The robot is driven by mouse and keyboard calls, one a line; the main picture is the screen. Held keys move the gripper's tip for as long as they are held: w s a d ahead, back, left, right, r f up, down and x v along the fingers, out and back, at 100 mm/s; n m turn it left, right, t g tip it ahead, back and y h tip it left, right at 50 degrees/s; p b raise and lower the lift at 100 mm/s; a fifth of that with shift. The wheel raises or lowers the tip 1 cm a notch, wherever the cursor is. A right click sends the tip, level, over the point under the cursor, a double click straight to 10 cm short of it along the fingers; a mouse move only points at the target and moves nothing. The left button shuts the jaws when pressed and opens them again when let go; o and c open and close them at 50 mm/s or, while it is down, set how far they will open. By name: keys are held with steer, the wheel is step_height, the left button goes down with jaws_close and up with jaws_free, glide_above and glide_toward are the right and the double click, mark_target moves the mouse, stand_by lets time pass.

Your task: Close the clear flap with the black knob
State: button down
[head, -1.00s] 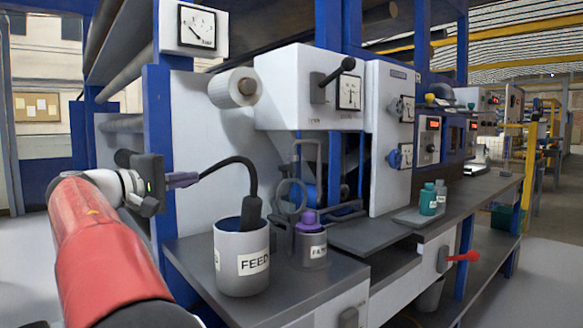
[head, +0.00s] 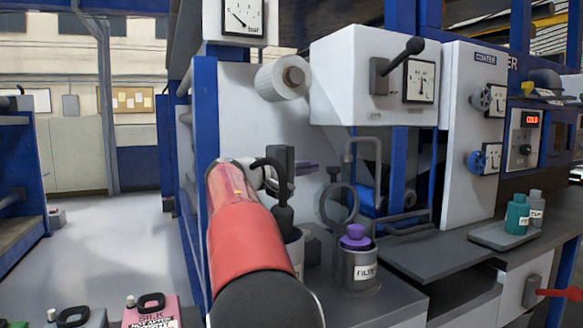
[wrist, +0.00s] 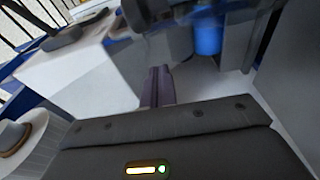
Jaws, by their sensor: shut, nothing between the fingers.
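My gripper (head: 307,167) shows purple fingertips past my red arm in the head view, in front of the white machine's side panel. In the wrist view the gripper (wrist: 157,86) has its fingers together and empty, pointing at the machine's roller opening. I cannot make out the clear flap for certain in either view. A blurred, see-through area lies beyond the fingertips in the wrist view, with a blue roller (wrist: 208,38) there. A black-knobbed lever (head: 407,54) is on the white housing (head: 345,75); I cannot tell that it belongs to a flap.
A paper roll (head: 282,77) sticks out left of the housing. A grey FILTER pot (head: 355,265) with a purple top stands on the bench below the opening. The FEED pot (head: 294,250) is mostly hidden behind my arm. Teal and grey bottles (head: 518,217) stand on a tray at right.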

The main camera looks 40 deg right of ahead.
mark_target(335, 196)
steer(key=s, duration=0.3)
steer(key=shift+s+a, duration=0.2)
steer(key=shift+s, duration=0.2)
steer(key=shift+f+b, duration=0.1)
steer(key=shift+b, duration=0.25)
